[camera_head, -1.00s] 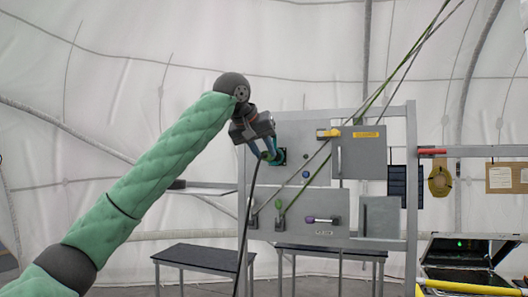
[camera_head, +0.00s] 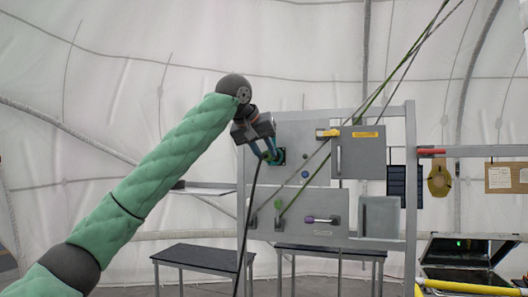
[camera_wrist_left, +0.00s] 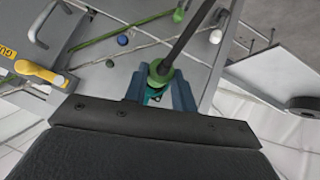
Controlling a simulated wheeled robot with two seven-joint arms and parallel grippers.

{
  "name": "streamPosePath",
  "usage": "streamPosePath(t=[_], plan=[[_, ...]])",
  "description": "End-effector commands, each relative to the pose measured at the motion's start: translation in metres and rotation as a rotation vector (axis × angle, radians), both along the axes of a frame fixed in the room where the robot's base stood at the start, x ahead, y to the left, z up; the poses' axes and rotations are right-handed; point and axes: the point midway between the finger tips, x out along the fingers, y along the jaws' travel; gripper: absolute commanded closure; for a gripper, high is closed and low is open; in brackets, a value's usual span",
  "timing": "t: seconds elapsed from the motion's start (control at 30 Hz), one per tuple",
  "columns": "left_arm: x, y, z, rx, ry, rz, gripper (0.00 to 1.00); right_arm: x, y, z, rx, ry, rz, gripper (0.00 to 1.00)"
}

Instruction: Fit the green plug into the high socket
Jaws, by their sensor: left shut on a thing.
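The panel (camera_head: 290,133) stands ahead of me on a grey frame. The high socket (camera_head: 280,157) is a teal fitting with a dark plate at the panel's upper left; a bit of teal also shows between the fingers in the left wrist view (camera_wrist_left: 152,97). My left gripper (camera_head: 270,154) is right at it, with blue fingers shut on the green plug (camera_wrist_left: 160,73). A black cable (camera_wrist_left: 187,35) runs from the plug and hangs down. The fingers hide much of the plug and socket, so I cannot tell how deep the plug sits. My right gripper is out of view.
A yellow handle (camera_head: 328,133) and a grey door (camera_head: 362,152) are right of the socket. Green and grey ropes (camera_head: 378,92) slant across the panel. Dark tables (camera_head: 203,258) stand below.

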Motion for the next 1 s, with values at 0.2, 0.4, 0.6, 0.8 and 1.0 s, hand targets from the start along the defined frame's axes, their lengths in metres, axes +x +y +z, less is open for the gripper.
streamPosePath(t=[0.2, 0.4, 0.6, 0.8, 1.0], plan=[[0.004, -0.002, 0.000, -0.001, 0.000, 0.001, 0.97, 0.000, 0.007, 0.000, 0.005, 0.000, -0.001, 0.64], [0.008, -0.003, 0.000, -0.001, 0.000, 0.000, 0.97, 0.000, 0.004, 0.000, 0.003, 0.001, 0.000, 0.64], [0.012, -0.005, 0.000, -0.001, 0.000, -0.001, 0.97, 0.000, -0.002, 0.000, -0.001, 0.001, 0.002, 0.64], [0.012, -0.005, 0.000, -0.001, 0.000, -0.001, 0.48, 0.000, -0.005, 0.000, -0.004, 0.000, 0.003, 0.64], [0.012, -0.004, 0.000, 0.000, 0.000, 0.000, 0.48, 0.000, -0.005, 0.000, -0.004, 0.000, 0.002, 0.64]])
